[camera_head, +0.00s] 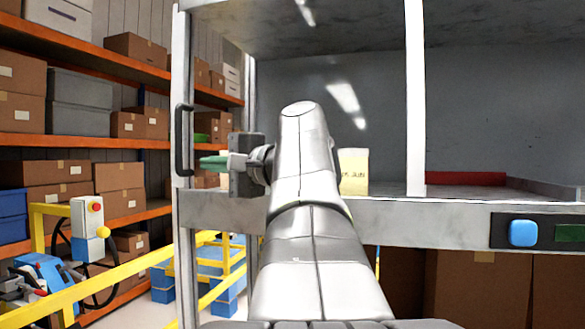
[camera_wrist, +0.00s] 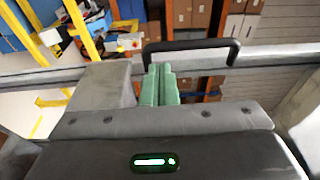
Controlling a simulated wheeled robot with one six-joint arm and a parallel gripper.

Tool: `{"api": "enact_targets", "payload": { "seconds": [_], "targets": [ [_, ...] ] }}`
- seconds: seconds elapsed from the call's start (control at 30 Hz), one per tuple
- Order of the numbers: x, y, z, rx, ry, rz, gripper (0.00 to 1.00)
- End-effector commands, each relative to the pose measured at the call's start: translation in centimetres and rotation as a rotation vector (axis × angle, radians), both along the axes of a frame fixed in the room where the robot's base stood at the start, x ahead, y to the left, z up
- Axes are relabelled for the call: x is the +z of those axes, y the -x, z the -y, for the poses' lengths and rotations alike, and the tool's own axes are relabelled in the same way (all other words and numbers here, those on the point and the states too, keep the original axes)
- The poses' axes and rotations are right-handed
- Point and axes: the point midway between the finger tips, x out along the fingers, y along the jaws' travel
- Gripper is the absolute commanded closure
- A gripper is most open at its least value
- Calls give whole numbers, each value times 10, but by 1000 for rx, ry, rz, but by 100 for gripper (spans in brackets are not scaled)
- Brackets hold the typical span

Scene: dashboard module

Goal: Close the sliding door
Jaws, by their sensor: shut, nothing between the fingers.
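The sliding door's grey metal edge post (camera_head: 184,60) stands at the left of the cabinet in the head view. A black bar handle (camera_head: 183,140) is fixed upright on it. The handle also shows in the wrist view (camera_wrist: 190,45), lying across the top. My gripper (camera_head: 207,163) points left, with its green fingers close to the handle's lower part. In the wrist view my gripper (camera_wrist: 160,72) has its green fingers together and empty, their tips near the handle's left part. I cannot tell whether they touch it. My arm hides part of the cabinet front.
The cabinet has a white upright (camera_head: 415,100) and a front ledge with a blue button (camera_head: 522,233). A yellow box (camera_head: 353,171) and a red tray edge (camera_head: 465,178) show inside. Shelves of cardboard boxes (camera_head: 135,48) and a yellow rail (camera_head: 120,272) are at the left.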

Motion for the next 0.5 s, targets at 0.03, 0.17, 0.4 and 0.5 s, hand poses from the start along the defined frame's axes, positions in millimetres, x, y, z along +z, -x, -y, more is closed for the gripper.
{"api": "enact_targets", "payload": {
  "seconds": [0.03, 0.17, 0.4, 0.5],
  "targets": [
    [-2, 2, 6, -3, 1, 2, 100],
    [-1, 8, 19, -4, 0, 2, 100],
    [-2, 21, 48, -6, -1, 0, 100],
    [-1, 26, 58, -4, -1, 0, 100]
  ]
}}
